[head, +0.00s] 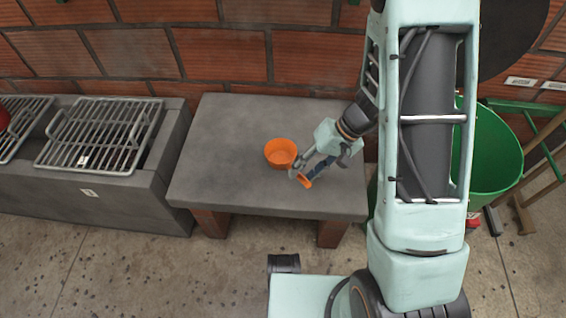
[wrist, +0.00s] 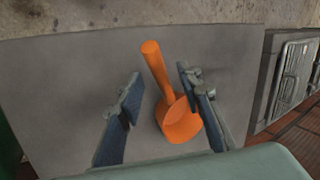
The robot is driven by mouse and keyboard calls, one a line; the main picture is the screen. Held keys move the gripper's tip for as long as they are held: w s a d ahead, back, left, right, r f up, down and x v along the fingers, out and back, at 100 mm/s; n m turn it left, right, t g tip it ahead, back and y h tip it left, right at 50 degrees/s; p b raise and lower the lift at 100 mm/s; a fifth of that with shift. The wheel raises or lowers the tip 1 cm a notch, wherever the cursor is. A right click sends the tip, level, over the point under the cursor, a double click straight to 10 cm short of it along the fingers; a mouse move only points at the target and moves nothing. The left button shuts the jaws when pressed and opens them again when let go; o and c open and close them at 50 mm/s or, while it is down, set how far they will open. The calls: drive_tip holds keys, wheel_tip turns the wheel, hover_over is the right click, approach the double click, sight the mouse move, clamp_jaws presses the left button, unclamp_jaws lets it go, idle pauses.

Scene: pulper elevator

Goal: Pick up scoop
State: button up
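The orange scoop lies on the grey stone table. Its round bowl (head: 281,153) shows in the head view beside my gripper, and an orange part shows just in front of the fingers. In the wrist view the whole scoop (wrist: 179,122) is in sight, with its handle pointing up the picture. My gripper (head: 302,172) is open low over the table. In the wrist view my gripper (wrist: 160,82) has one finger on each side of the scoop, with gaps between. Part of the scoop is hidden by a finger in the head view.
The grey table (head: 225,125) is otherwise clear. A metal grill (head: 100,135) on a concrete block stands left. A green bucket (head: 490,160) stands to the right, partly behind my arm. A brick wall (head: 220,50) rises behind the table.

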drive_tip(key=x, duration=0.2)
drive_tip(key=shift+a+f+b, duration=0.25)
drive_tip(key=shift+f+b, duration=0.05)
clamp_jaws()
drive_tip(key=shift+r, duration=0.1)
